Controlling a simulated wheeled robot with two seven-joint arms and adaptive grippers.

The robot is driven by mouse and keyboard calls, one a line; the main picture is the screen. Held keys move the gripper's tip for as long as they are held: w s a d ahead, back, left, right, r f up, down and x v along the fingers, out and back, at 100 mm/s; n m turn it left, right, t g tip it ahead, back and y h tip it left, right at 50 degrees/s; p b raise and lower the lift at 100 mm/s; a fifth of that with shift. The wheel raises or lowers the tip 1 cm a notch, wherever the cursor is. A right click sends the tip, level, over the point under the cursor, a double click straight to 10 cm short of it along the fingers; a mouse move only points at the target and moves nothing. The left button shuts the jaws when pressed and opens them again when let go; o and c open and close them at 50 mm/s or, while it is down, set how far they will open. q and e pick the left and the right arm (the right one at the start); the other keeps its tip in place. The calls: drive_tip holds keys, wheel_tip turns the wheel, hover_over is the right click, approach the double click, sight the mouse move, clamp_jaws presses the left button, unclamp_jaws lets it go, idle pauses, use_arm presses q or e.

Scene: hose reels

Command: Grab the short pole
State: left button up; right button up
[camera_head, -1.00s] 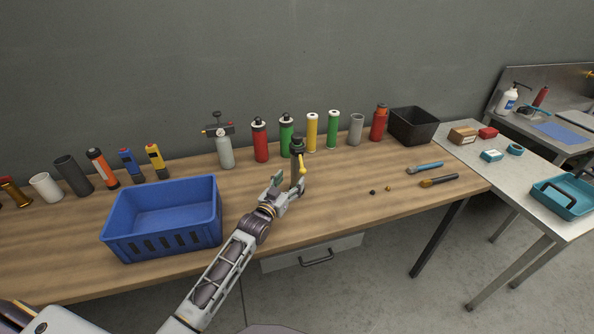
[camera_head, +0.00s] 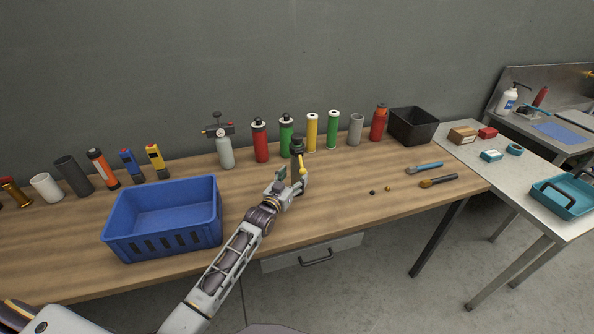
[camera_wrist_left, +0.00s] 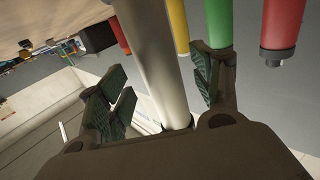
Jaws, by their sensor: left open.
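The wrist view shows a pale grey pole (camera_wrist_left: 152,52) running from the top edge down between my left gripper's two fingers (camera_wrist_left: 160,92). A dark ring shows at its lower end. The fingers have dark green pads and stand apart on either side of it; I cannot tell whether they touch it. In the head view my left gripper (camera_head: 288,182) is over the wooden table, by a dark-topped piece with a yellow part (camera_head: 299,150). The arm hides what lies below. A short grey cylinder (camera_head: 355,130) stands in the back row. My right gripper does not show.
A blue crate (camera_head: 160,243) stands left of my arm. A back row holds red (camera_head: 260,142), green (camera_head: 333,130) and yellow cylinders (camera_head: 311,132). A black bin (camera_head: 414,126) stands at the right.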

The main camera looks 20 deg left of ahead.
sight(294, 175)
use_arm(q)
drive_tip(key=shift+w+d, duration=0.1)
drive_tip(key=shift+w, duration=1)
drive_tip(key=shift+w+d, duration=0.15)
drive_tip(key=shift+w, duration=0.45)
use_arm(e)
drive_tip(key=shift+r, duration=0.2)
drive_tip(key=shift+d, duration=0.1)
use_arm(q)
drive_tip(key=c, duration=1.4)
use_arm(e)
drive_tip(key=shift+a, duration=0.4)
use_arm(q)
drive_tip(key=shift+r, duration=0.2)
